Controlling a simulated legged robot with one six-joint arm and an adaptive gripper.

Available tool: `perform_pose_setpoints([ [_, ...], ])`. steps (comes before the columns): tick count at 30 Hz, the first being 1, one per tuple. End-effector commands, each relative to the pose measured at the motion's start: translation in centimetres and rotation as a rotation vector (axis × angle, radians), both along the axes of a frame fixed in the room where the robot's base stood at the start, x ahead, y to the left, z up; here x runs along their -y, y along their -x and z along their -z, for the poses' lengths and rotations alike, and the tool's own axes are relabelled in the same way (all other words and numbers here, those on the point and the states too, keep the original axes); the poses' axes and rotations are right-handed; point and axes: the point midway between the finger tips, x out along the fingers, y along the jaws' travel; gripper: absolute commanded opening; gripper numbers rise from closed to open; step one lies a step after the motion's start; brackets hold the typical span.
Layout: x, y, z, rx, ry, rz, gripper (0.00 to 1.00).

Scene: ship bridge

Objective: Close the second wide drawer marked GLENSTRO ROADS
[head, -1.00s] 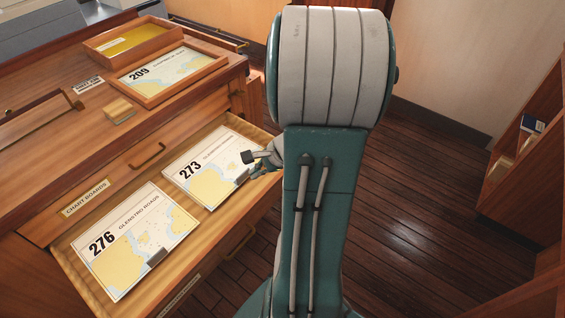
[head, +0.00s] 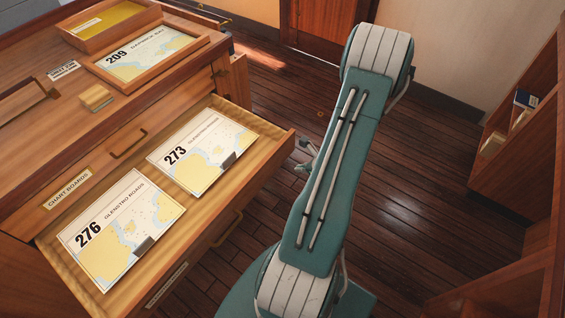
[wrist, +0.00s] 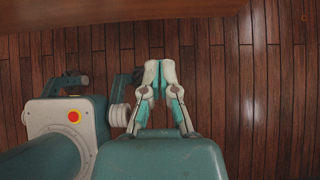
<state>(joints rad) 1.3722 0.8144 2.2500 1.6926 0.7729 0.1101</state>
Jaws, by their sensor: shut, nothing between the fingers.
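The wide wooden drawer (head: 272,152) stands open on the left in the head view. In it lie chart 276 (head: 125,225), marked GLENSTRO ROADS, and chart 273 (head: 205,150), each with a small dark block on it. A label (head: 166,286) on the drawer front is too oblique to read. My gripper (head: 304,160) shows only partly beside my arm, just right of the drawer's front corner, with a gap in the picture. In the wrist view my gripper (wrist: 160,72) is shut and empty above the floor. A wooden edge (wrist: 120,12) crosses the top there.
Above the drawer, the cabinet front bears a CHART BOARDS label (head: 68,188) and a handle (head: 128,143). A framed chart 209 (head: 150,58) and a wooden tray (head: 115,22) stand on top. A shelf unit (head: 515,150) is at the right. The plank floor (head: 420,190) between is clear.

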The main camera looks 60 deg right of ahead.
Motion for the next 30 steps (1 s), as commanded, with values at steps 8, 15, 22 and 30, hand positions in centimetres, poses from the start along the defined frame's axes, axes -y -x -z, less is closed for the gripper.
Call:
perform_pose_setpoints([
  [8, -0.1, -4.0, 3.3, 0.000, 0.003, -0.007, 0.00],
  [15, -0.2, -6.8, 3.1, 0.000, 0.004, -0.004, 0.00],
  [22, 0.0, -7.2, 3.1, 0.000, 0.001, -0.001, 0.00],
  [30, 0.0, -7.4, 3.1, 0.000, 0.001, -0.003, 0.00],
])
